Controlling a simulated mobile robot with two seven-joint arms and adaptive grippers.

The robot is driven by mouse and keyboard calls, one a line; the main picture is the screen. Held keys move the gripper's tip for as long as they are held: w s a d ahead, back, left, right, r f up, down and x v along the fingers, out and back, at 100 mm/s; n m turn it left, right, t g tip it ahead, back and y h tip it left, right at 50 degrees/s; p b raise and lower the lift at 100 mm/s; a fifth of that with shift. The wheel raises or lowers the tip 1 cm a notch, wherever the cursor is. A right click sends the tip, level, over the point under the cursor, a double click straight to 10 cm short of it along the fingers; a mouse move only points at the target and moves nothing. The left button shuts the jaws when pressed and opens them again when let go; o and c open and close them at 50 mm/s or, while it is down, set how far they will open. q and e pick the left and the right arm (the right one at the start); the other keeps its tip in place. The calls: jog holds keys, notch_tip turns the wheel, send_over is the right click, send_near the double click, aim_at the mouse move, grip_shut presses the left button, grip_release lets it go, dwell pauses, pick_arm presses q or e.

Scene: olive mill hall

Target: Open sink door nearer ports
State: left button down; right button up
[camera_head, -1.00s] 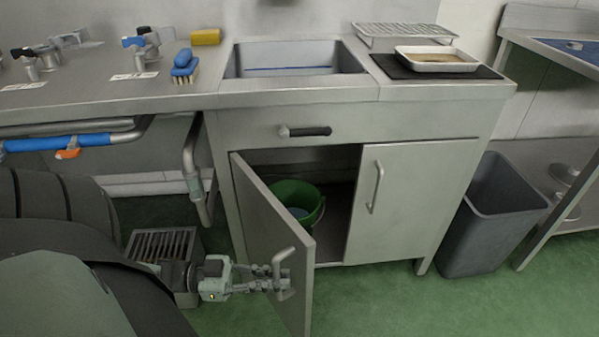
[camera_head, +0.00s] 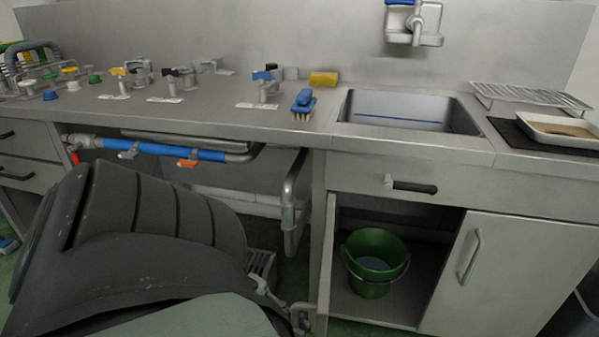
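The left sink door (camera_head: 325,262), the one nearer the taps and pipe ports, stands wide open and shows nearly edge-on. Its handle (camera_head: 303,318) is low in the picture. My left gripper (camera_head: 286,308) is at that handle, mostly hidden behind my own arm, so I cannot see whether its fingers are closed. The right sink door (camera_head: 505,275) is shut, with a vertical handle. Inside the open cabinet stands a green bucket (camera_head: 372,270). My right gripper is not in view.
The sink basin (camera_head: 410,112) is set in the steel counter, above a panel with a dark handle (camera_head: 412,187). A blue pipe (camera_head: 165,151) and a drain pipe (camera_head: 291,205) run left of the cabinet. A floor grate (camera_head: 262,263) lies near the door. A grey bin (camera_head: 575,312) stands at right.

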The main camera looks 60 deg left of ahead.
pick_arm(q)
jog(key=c, duration=1.8)
grip_release()
jog(key=shift+c, duration=0.2)
jog(key=v, duration=1.2)
